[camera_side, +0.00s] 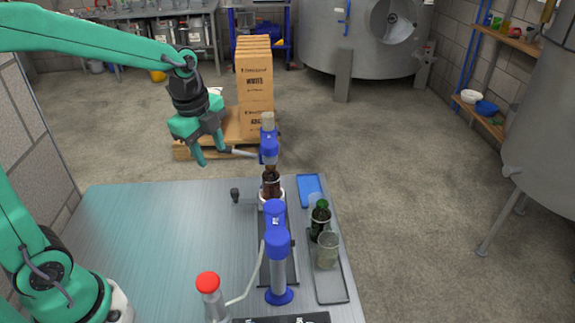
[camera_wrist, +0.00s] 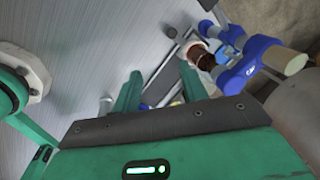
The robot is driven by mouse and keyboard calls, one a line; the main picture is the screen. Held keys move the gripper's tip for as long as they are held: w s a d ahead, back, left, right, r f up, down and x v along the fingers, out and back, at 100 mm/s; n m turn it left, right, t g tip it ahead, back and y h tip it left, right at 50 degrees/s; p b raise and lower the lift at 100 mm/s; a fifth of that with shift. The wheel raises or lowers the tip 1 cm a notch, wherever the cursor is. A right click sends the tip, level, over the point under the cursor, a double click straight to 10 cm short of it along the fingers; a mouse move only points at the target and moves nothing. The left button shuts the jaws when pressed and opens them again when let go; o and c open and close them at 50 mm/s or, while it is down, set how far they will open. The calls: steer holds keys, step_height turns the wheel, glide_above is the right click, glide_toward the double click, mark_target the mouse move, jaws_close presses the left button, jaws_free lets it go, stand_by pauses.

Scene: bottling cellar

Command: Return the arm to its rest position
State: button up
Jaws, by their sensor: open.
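My green gripper (camera_side: 213,155) is raised above the far edge of the steel table (camera_side: 150,235), fingers pointing down and apart, with nothing seen between them. It stands left of a blue bench press (camera_side: 269,148), close to the tip of its grey lever; I cannot tell whether they touch. A brown bottle (camera_side: 271,185) stands upright under the press head. In the wrist view the two green fingers (camera_wrist: 161,88) are apart, and the press (camera_wrist: 245,70) and brown bottle (camera_wrist: 203,59) are at the upper right. My arm stretches out from the left.
A green bottle (camera_side: 320,216) and clear beaker (camera_side: 327,249) stand on the tray (camera_side: 332,285) at right. A blue pad (camera_side: 309,189) lies behind. Stacked cartons (camera_side: 254,78) stand beyond the table. The table's left half is mostly clear.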

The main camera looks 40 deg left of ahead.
steer(key=s+d+r+n+t, duration=0.1)
steer(key=s+r+n, duration=0.1)
steer(key=s+n, duration=0.5)
steer(key=s+d+r+n+t, duration=0.1)
steer(key=s+r+n+t, duration=0.1)
steer(key=s+n, duration=0.5)
steer(key=shift+r+n+t, duration=0.3)
steer(key=shift+r+n, duration=0.15)
steer(key=shift+n, duration=1.05)
